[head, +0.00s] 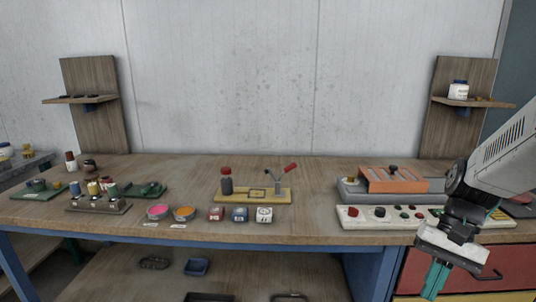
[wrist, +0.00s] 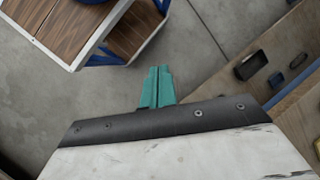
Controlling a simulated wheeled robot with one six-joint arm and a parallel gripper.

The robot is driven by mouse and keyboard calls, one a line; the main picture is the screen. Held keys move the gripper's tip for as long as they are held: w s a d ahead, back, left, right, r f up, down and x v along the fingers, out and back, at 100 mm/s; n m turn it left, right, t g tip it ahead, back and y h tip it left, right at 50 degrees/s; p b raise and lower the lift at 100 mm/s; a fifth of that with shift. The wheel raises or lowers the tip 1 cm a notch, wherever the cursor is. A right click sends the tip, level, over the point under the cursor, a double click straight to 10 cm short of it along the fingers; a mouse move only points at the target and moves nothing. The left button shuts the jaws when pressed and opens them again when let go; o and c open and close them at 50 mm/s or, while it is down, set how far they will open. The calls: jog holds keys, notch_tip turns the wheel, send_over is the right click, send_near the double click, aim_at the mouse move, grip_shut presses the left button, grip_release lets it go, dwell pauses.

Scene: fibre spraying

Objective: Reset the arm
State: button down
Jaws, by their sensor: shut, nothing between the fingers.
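My arm comes in from the right side of the head view. My gripper (head: 433,283), with teal fingers, points down in front of the workbench (head: 335,222) at its right end, by the red drawer. The wrist view shows the two teal fingertips (wrist: 160,70) close together with nothing between them. Below them in that view are the grey floor, a wood-topped piece of furniture at upper left, and a wooden surface at right.
A control panel (head: 361,222) with buttons and an orange-topped device (head: 400,181) stand near my arm. Small pots, blocks and a yellow stand (head: 270,195) occupy the middle and left. Shelf boards (head: 75,100) rise at both back corners. A red drawer (head: 420,262) lies beneath.

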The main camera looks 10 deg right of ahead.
jog(key=s+a+r+n+t+h, duration=0.4)
jog(key=s+a+r+n, duration=0.3)
jog(key=s+a+r, duration=0.1)
jog(key=shift+a+r, duration=0.35)
jog(key=shift+r, duration=0.2)
jog(key=shift+s, duration=0.1)
dwell(0.3)
